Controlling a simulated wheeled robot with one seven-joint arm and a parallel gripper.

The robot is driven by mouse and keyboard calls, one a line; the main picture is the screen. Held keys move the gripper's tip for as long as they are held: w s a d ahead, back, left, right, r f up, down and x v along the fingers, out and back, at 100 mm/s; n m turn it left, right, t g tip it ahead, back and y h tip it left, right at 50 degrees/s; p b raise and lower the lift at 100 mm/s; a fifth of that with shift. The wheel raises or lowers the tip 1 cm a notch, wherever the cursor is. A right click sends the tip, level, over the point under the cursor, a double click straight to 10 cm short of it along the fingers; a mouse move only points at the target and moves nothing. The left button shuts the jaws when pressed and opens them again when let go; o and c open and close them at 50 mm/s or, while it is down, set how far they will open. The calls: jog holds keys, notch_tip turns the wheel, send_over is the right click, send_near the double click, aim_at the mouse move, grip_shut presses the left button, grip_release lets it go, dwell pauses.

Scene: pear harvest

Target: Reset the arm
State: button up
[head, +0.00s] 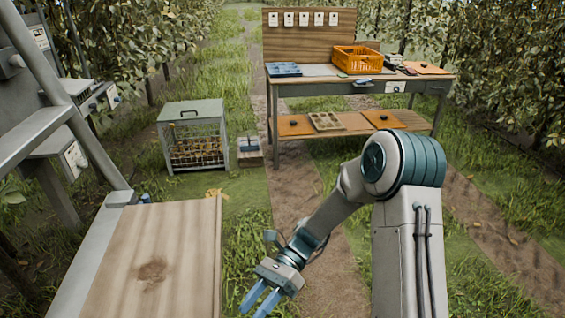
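My arm rises at the right of the head view, bends at its large teal joint and reaches down to the left. My gripper (262,301) is at the bottom of the view, just right of the wooden board (150,255). Its two blue fingers point down and left with a gap between them. It is open, and nothing shows between the fingers. The fingertips are close to the bottom edge of the picture.
A workbench (360,80) with an orange crate (357,60) stands at the back. A wire cage (193,137) and a small box (250,152) stand on the grass left of it. A grey ladder-like frame (75,115) fills the left side. A dirt path (300,190) runs between.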

jog(key=s+d+r+n+t+h+p, duration=0.3)
jog(key=d+r+n+t+h, duration=0.6)
jog(key=d+r, duration=0.8)
jog(key=d+n+t, duration=0.3)
jog(key=t, duration=0.2)
jog(key=shift+s+d+n+t+p, duration=0.2)
jog(key=shift+d+n+t+p, duration=0.1)
jog(key=shift+n+p, duration=0.1)
jog(key=shift+a+r, duration=0.1)
